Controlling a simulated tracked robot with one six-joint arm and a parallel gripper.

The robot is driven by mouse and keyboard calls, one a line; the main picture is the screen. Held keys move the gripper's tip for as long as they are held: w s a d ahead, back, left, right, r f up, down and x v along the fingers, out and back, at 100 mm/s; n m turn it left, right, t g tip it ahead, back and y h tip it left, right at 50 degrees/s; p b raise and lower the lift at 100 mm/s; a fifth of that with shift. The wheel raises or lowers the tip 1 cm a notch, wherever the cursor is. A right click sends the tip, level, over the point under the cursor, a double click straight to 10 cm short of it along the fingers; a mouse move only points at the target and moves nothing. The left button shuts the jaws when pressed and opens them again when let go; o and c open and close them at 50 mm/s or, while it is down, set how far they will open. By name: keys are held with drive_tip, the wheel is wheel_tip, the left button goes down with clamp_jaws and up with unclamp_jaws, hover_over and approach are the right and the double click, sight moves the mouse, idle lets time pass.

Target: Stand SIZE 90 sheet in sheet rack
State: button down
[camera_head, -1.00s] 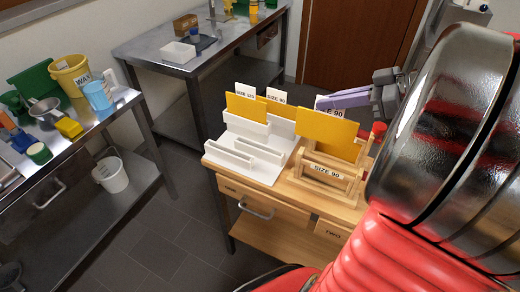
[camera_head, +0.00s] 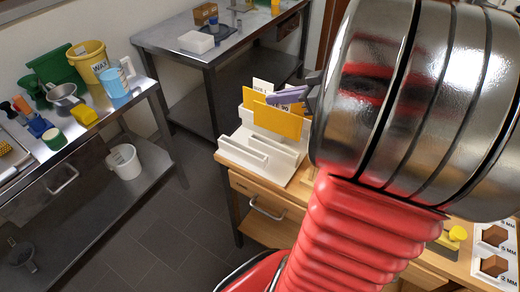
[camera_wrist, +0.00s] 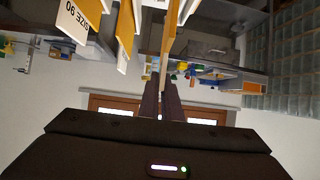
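My gripper (camera_head: 292,97) is shut on a yellow sheet (camera_head: 278,120) near its top edge. The sheet is upright over the back part of the white rack (camera_head: 243,158); I cannot tell whether its lower edge is in a slot. A white label partly reading 90 shows beside the fingers. In the wrist view the held sheet (camera_wrist: 168,45) is seen nearly edge-on between the fingers (camera_wrist: 161,98). A white tab (camera_head: 262,86) rises behind the held sheet.
The white rack stands on a wooden bench with a drawer (camera_head: 266,210). A block with brown pieces (camera_head: 494,250) lies at the bench's right. A steel table with a white tray (camera_head: 196,42) is behind. A steel bench at left holds a yellow WAX bucket (camera_head: 88,62) and a blue cup (camera_head: 115,83).

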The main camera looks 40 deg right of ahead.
sight(275, 124)
drive_tip(key=shift+w+d+f+m+h, duration=0.15)
drive_tip(key=shift+w+d+f, duration=0.1)
drive_tip(key=shift+w, duration=0.2)
drive_tip(key=shift+w+d+f+m+h, duration=0.15)
drive_tip(key=shift+w+d+f, duration=0.1)
drive_tip(key=shift+w, duration=0.15)
drive_tip(key=shift+a, duration=0.1)
drive_tip(key=shift+f, duration=3.1)
drive_tip(key=shift+f, duration=1.9)
